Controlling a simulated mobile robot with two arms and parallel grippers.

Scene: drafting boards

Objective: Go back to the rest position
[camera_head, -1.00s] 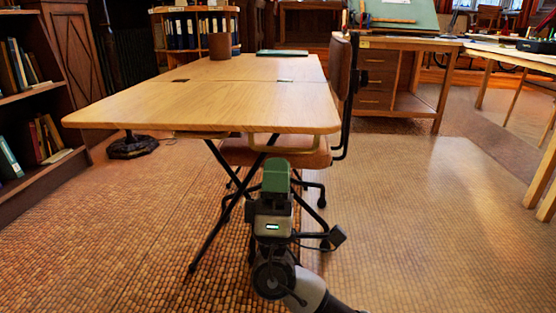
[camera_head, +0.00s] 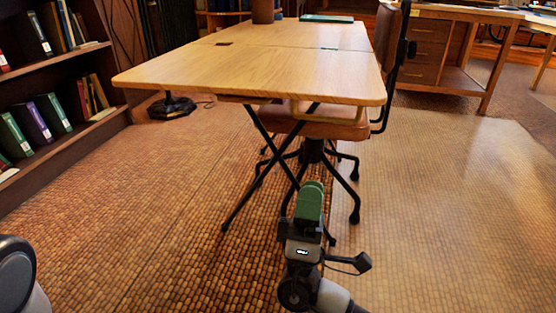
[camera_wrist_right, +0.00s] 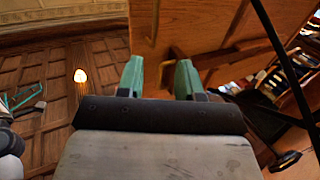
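My right gripper (camera_head: 311,192) is in the lower middle of the head view, in front of the folding legs of the wooden table (camera_head: 270,70). Its green fingers overlap in that view. In the right wrist view, the right gripper (camera_wrist_right: 160,80) shows two green fingers apart, with nothing between them. A rounded dark and grey part of my left arm shows at the lower left corner of the head view. The left gripper is outside the head view. Teal and dark parts at the left edge of the wrist view look like it, but its opening is unclear.
An office chair (camera_head: 312,125) stands by the table. A brown cup (camera_head: 263,11) and a green book (camera_head: 327,18) are on the tabletop. A bookshelf (camera_head: 70,145) is at the left, a desk (camera_head: 440,55) at the back right. The floor (camera_head: 445,220) is clear at right.

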